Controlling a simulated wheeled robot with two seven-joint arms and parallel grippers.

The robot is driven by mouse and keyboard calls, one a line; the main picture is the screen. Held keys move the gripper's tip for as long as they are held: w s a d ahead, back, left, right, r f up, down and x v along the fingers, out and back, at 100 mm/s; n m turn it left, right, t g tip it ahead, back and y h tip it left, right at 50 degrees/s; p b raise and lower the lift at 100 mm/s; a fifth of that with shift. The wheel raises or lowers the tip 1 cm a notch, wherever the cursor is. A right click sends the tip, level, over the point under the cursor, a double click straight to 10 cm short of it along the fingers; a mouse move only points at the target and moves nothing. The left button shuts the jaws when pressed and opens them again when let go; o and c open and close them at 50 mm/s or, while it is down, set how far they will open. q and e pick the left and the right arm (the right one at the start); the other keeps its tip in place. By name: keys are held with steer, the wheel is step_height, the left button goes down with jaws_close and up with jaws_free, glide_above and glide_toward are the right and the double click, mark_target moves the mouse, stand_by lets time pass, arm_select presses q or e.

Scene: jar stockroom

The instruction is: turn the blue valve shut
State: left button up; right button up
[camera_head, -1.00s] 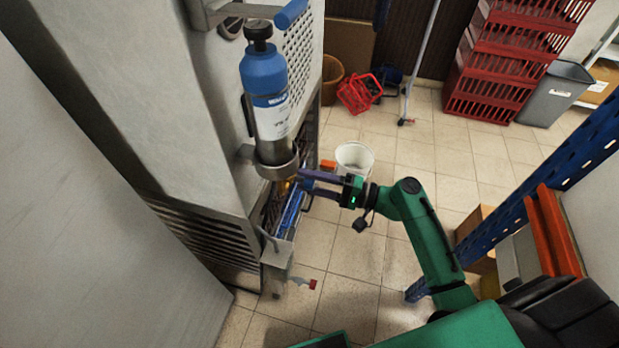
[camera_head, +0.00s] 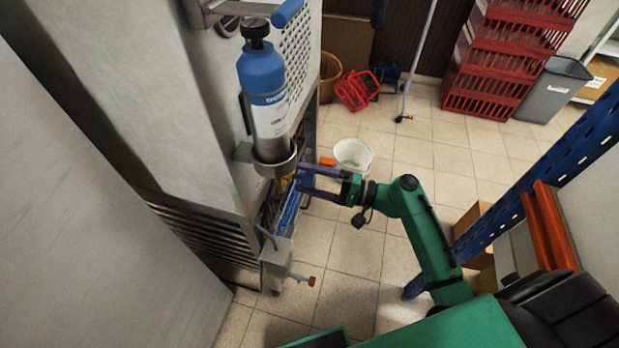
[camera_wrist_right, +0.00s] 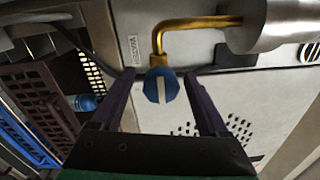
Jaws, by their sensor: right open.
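The blue valve (camera_wrist_right: 161,86) is a round knob with a pale stripe across its face, standing upright in the right wrist view. It sits below the end of a bent brass pipe (camera_wrist_right: 158,38). My right gripper (camera_wrist_right: 160,76) is open, with one finger on each side of the knob and a gap showing on both sides. In the head view the right gripper (camera_head: 299,178) is just under the ring holder of a blue gas bottle (camera_head: 263,72), where the knob cannot be made out. My left gripper is not in view.
The bottle's ring holder (camera_head: 275,169) is close above the fingers. A blue crate (camera_head: 291,209) is low beside the cabinet. A white bucket (camera_head: 352,154) stands on the floor behind my gripper. A red-handled tap (camera_head: 311,281) sticks out lower down. A blue rack post (camera_head: 545,185) is at right.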

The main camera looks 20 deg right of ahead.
steer(key=shift+s+d+f, duration=0.1)
steer(key=shift+s+d, duration=0.05)
steer(key=shift+d, duration=0.15)
steer(key=b+v, duration=0.4)
steer(key=v, duration=1)
steer(key=s+d+r+p, duration=0.5)
steer(key=d+r+p, duration=0.1)
steer(key=d+r, duration=0.1)
steer(key=shift+s+d, duration=0.2)
steer(key=shift+d, duration=0.5)
